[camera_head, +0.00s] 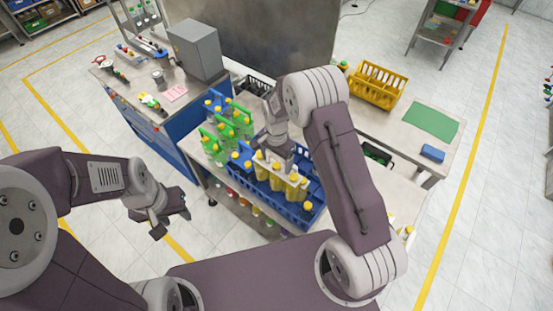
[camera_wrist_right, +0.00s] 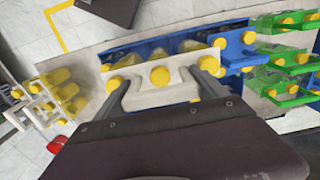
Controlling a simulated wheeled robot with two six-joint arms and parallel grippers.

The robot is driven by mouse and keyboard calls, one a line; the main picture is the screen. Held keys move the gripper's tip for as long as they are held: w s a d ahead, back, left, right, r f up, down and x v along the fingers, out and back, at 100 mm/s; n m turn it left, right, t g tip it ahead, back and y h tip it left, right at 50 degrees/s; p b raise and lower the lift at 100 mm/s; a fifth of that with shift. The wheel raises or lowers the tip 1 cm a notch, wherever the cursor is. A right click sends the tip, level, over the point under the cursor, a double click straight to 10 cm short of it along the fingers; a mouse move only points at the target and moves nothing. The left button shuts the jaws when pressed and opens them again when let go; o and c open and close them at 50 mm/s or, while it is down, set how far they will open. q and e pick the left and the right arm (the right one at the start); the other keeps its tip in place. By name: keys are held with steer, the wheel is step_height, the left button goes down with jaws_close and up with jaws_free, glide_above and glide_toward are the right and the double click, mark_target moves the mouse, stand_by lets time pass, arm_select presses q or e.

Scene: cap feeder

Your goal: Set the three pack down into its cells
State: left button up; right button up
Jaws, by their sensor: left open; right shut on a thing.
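The three pack (camera_head: 283,176) is a white carrier with yellow bottles and yellow caps. It also shows in the right wrist view (camera_wrist_right: 145,92), with its caps in a row. My right gripper (camera_head: 279,150) is shut on its top, and its fingers show at either side in the wrist view (camera_wrist_right: 165,90). The pack is upright over the blue crate (camera_head: 302,217), whose cells it partly hides. I cannot tell whether its bottles touch the cell floors. The crate shows behind the pack in the wrist view (camera_wrist_right: 133,52). My left gripper (camera_head: 170,218) is open and empty, left of the table.
Green packs (camera_head: 231,124) and a blue pack (camera_head: 240,161) stand beside the crate. White packs with yellow bottles (camera_wrist_right: 58,90) stand on its other side. A yellow crate (camera_head: 374,86), green mat (camera_head: 431,123) and blue block (camera_head: 432,153) are on the right table.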

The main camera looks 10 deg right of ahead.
mark_target(277, 168)
steer(key=shift+f+b, duration=4.35)
steer(key=shift+f, duration=1.75)
steer(key=shift+f+b, duration=0.4)
steer(key=shift+f, duration=0.15)
steer(key=o, duration=2)
steer(key=shift+s, duration=0.1)
step_height(277, 168, up, 8)
steer(key=shift+r+b, duration=0.1)
steer(key=shift+b, duration=1.1)
steer(key=shift+r, duration=0.45)
steer(key=shift+f, duration=0.1)
